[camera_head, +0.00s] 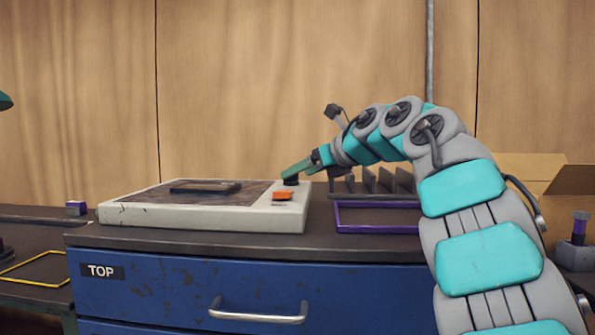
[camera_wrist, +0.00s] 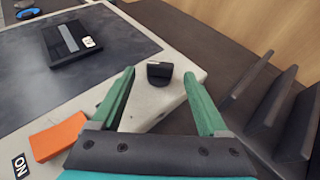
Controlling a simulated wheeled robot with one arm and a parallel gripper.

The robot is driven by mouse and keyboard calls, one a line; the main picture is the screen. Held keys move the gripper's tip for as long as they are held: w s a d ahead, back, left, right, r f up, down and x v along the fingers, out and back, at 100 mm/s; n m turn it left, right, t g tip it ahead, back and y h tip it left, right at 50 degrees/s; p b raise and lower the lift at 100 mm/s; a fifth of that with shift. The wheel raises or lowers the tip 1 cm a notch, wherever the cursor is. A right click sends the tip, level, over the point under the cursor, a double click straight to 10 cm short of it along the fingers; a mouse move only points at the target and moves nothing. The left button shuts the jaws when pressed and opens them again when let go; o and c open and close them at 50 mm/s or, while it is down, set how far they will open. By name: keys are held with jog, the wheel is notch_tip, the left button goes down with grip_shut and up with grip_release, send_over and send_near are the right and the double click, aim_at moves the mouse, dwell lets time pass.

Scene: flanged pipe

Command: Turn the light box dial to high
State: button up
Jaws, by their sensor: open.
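The light box (camera_head: 205,215) is a pale, worn, flat box with a dark panel, lying on the blue cabinet. Its dial (camera_wrist: 159,74) is a small black knob on the pale border near the box's corner; in the head view the dial (camera_head: 291,181) shows just below my fingertips. My gripper (camera_wrist: 160,80) has green fingers, spread apart and empty. In the wrist view the dial lies between the fingertips, with a gap on each side. I cannot tell whether the fingers reach down to its height. In the head view my gripper (camera_head: 290,172) points left and slightly down.
An orange switch (camera_head: 283,196) sits beside the dial, with an ON label (camera_wrist: 21,165). A dark flat case (camera_head: 204,187) lies on the panel. A grey slotted rack (camera_head: 375,183) and a purple frame (camera_head: 378,218) are right of the box. A cardboard box (camera_head: 545,180) stands farther right.

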jog(key=shift+x, duration=1)
grip_shut()
